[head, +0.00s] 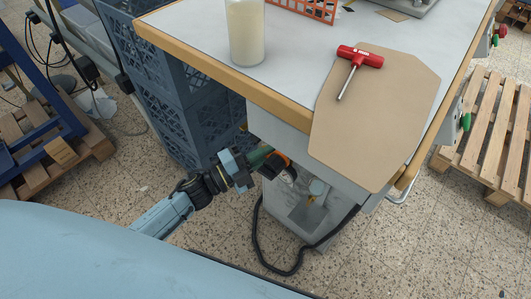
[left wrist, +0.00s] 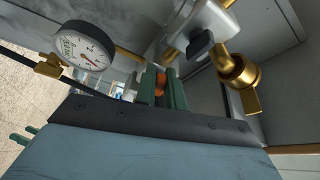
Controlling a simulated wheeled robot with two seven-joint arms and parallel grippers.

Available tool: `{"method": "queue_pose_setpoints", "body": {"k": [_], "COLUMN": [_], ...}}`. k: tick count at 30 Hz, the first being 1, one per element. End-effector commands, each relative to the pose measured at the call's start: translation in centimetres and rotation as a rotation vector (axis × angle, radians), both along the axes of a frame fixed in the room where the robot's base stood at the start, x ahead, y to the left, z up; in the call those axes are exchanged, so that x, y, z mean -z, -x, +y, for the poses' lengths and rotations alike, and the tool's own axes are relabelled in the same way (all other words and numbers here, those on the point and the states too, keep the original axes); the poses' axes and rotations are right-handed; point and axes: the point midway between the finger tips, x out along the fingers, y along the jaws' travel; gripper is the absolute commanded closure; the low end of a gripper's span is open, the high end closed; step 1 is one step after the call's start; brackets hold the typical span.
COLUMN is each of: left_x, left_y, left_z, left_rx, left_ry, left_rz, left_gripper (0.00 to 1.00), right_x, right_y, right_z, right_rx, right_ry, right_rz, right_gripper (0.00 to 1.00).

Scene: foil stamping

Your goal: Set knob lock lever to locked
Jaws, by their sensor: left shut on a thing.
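My left gripper (head: 270,158) reaches under the front edge of the workbench, beside the grey machine housing. Its green fingers (left wrist: 164,92) are shut on a small orange part (left wrist: 160,83), which looks like the knob lock lever. The fingers hide most of this part, so I cannot tell which position it is in. A bit of orange also shows at the fingertips in the head view (head: 284,158). The knob itself is not clearly visible. My right gripper is not in view.
A pressure gauge (left wrist: 84,47) and brass fittings (left wrist: 238,71) are close around the gripper. A black hose (head: 256,225) hangs below. A red-handled tool (head: 360,56) lies on a tan board (head: 385,120) on the bench. Blue crates (head: 165,105) stand at left.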

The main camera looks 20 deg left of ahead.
Motion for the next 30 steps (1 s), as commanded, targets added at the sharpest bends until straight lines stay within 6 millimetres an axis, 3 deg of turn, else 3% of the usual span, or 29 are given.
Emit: {"method": "queue_pose_setpoints", "body": {"k": [4,5,9,20,24,30], "left_x": [0.0,0.0,0.0,0.1,0.4,0.9], "left_y": [0.0,0.0,0.0,0.4,1.9,5.3], "left_z": [0.1,0.1,0.1,0.3,1.7,4.7], "left_rx": [-0.002,-0.002,-0.001,0.0,0.0,0.0], "left_ry": [-0.004,-0.004,-0.003,-0.001,-0.004,-0.004], "left_rz": [-0.001,-0.001,-0.001,0.001,0.004,0.004], "left_gripper": [1.0,0.85,0.67,0.67,0.67,0.67], "right_x": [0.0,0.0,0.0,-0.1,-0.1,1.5], "right_y": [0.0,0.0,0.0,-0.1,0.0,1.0], "right_z": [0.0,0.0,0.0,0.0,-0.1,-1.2], "right_rx": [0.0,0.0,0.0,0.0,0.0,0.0], "right_ry": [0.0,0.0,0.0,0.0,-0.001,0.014], "right_rz": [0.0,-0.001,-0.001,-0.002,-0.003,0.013], "right_gripper": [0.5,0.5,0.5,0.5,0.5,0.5]}}
